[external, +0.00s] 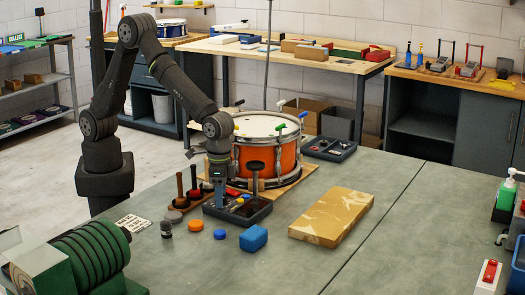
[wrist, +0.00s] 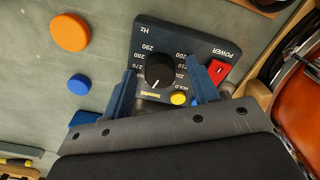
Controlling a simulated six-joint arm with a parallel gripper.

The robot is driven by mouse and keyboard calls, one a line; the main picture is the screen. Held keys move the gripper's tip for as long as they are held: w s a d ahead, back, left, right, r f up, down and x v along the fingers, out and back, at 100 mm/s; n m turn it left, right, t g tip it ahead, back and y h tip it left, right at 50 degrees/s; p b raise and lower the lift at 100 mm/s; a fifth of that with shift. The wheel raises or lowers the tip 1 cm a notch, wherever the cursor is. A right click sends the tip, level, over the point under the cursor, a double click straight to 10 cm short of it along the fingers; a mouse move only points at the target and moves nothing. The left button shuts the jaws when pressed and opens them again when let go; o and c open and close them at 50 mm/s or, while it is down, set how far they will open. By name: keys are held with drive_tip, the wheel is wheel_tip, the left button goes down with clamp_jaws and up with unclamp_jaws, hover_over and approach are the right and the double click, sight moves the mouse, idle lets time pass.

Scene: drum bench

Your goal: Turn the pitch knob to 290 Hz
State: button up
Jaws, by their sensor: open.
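The black pitch knob (wrist: 158,70) sits on a dark panel (wrist: 210,45) marked Hz, with numbers around it, in the wrist view. Its pale pointer line aims toward the lower left of the picture; the exact reading is too small to tell. My gripper (wrist: 163,72) is open, with one blue finger on each side of the knob. Whether the fingers touch the knob cannot be told. In the external view my gripper (external: 217,178) is low over the dark box (external: 262,214), and the knob is not clear there.
A red POWER switch (wrist: 218,71) and a yellow HOLD button (wrist: 179,98) sit close to the knob. An orange drum (external: 252,158) stands behind the box. Orange (external: 195,225) and blue (external: 219,234) discs, a blue block (external: 253,239) and a patterned slab (external: 331,217) lie nearby.

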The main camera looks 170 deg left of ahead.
drive_tip(key=c, duration=1)
